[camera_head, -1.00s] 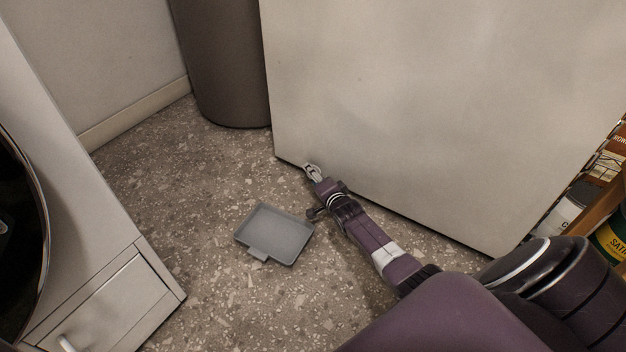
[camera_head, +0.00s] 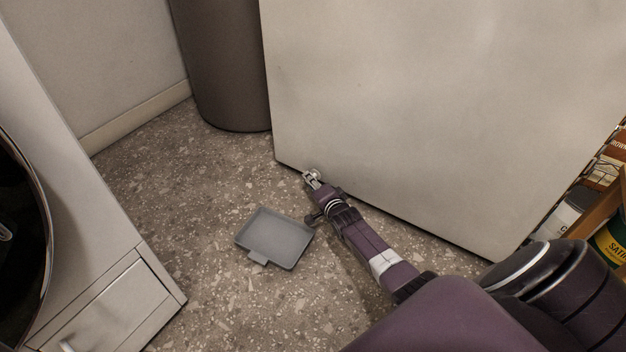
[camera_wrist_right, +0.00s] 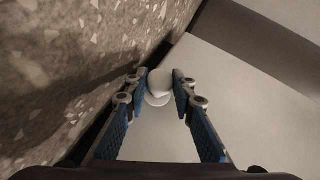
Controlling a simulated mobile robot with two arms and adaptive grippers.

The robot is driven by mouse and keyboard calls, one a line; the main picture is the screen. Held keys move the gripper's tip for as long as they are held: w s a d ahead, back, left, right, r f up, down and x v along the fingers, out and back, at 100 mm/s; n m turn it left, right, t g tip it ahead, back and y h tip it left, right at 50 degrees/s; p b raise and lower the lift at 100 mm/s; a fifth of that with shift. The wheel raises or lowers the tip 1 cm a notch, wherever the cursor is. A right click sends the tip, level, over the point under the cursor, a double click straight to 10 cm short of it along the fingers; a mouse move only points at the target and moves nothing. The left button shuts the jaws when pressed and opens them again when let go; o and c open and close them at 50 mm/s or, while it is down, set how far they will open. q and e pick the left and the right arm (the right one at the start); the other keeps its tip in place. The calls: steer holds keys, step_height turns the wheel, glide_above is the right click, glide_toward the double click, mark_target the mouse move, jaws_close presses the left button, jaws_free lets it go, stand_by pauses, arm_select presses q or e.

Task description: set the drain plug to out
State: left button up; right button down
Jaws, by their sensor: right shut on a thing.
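The drain plug (camera_wrist_right: 160,82) is a small pale rounded piece low at the bottom edge of the white machine panel (camera_head: 420,110). In the right wrist view it sits between the tips of my right gripper (camera_wrist_right: 159,84). The right gripper is shut on it, with the blue-padded fingers on either side. In the head view this gripper (camera_head: 312,177) is at the panel's lower left corner, just above the floor. Whether the plug is seated or free of its hole cannot be told. My left gripper does not show.
A grey tray (camera_head: 275,237) lies on the speckled floor left of my right arm. A dark bin (camera_head: 222,65) stands behind. A white appliance with a drawer (camera_head: 105,308) is at the left. A wooden shelf with cans (camera_head: 605,225) is at the right.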

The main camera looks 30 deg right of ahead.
steer(key=shift+s+a+r+p, duration=0.1)
steer(key=shift+s+a+p, duration=0.1)
steer(key=shift+a, duration=0.25)
steer(key=shift+s+a+p, duration=0.15)
steer(key=shift+a+p, duration=0.05)
steer(key=shift+a, duration=0.3)
steer(key=c, duration=1.6)
jaws_free()
step_height(320, 180, up, 10)
